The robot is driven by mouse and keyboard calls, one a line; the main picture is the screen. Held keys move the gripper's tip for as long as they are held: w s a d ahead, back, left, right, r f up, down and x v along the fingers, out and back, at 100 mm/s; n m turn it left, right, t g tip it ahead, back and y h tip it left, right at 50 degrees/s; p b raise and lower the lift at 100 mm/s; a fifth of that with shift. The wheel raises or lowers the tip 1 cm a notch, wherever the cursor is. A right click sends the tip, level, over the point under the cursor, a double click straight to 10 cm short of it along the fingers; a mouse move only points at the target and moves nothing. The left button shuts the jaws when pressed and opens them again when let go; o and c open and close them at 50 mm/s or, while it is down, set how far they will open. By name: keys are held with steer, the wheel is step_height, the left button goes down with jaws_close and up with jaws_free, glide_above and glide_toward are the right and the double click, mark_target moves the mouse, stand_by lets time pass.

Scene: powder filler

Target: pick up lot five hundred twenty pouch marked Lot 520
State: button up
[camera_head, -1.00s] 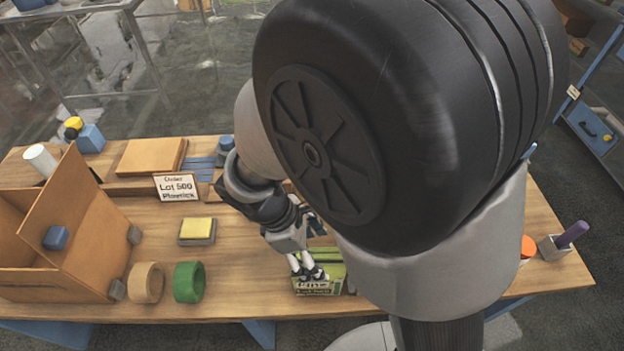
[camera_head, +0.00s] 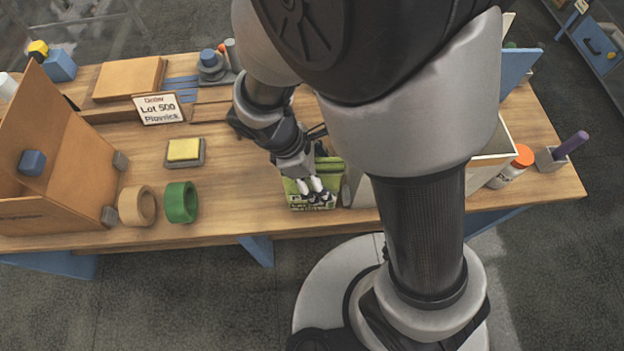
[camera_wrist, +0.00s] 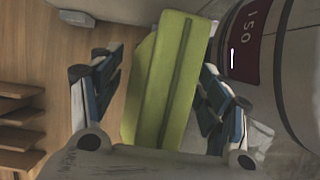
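Green packs (camera_head: 327,170) lie near the table's front edge in the head view, partly hidden by my gripper (camera_head: 317,191). I cannot read "Lot 520" on any of them. In the wrist view, a flat yellow-green pack (camera_wrist: 165,85) with a dark lengthwise strip stands between the two fingers of my gripper (camera_wrist: 160,92). The fingers are spread, one on each side of it, with small gaps visible. In the head view the fingertips are over the front pack, and I cannot tell whether they touch it.
A sign reading "Lot 500" (camera_head: 160,109), a yellow sponge-like block (camera_head: 184,149), tan tape (camera_head: 137,206) and green tape (camera_head: 181,202) are to the left.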

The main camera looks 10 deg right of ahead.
steer(key=c, duration=1.2)
steer(key=shift+o, duration=0.2)
steer(key=shift+r, duration=0.15)
